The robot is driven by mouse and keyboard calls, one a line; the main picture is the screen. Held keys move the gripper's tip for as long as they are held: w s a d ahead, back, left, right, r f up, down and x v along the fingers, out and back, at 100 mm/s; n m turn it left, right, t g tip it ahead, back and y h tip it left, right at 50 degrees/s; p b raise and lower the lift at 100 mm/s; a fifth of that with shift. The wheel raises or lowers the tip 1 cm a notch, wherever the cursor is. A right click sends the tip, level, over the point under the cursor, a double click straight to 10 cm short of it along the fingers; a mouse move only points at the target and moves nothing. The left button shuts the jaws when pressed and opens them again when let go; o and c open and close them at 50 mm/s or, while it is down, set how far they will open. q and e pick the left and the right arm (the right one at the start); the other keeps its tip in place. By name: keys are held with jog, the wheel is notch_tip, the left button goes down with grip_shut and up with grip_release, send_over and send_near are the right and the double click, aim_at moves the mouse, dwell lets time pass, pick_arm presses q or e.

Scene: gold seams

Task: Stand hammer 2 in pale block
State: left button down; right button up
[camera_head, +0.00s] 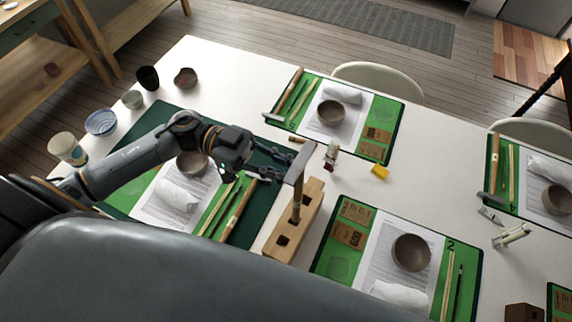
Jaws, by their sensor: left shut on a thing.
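The pale block (271,251) is a long wooden block with square holes, lying on the white table at the edge of the dark green mat. A hammer (304,161) with a grey head and wooden handle is upright at the block, head uppermost. Its handle runs down to a hole in the block's middle; I cannot tell how deep it sits. No number is readable on it. My left gripper (283,173) is shut on this hammer just below the head, partly hidden by it. A nearer hole in the block is empty. My right gripper is not in view.
Another hammer (236,212) lies on the mat left of the block. Mat 2 (331,264), with a bowl (411,252), is close to its right.

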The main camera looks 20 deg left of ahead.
pick_arm(q)
jog(key=shift+f+b, duration=0.75)
jog(key=shift+f, duration=0.55)
notch_tip(320, 180, down, 6)
jog(key=b, duration=0.4)
jog(key=shift+f, duration=0.15)
dwell(1.7)
jog(key=shift+a, duration=0.1)
jog(key=c, duration=1.2)
grip_release()
jog(key=shift+a, duration=0.1)
jog(key=a, duration=0.9)
jog(key=shift+w, duration=0.2)
jog(key=shift+d, duration=0.1)
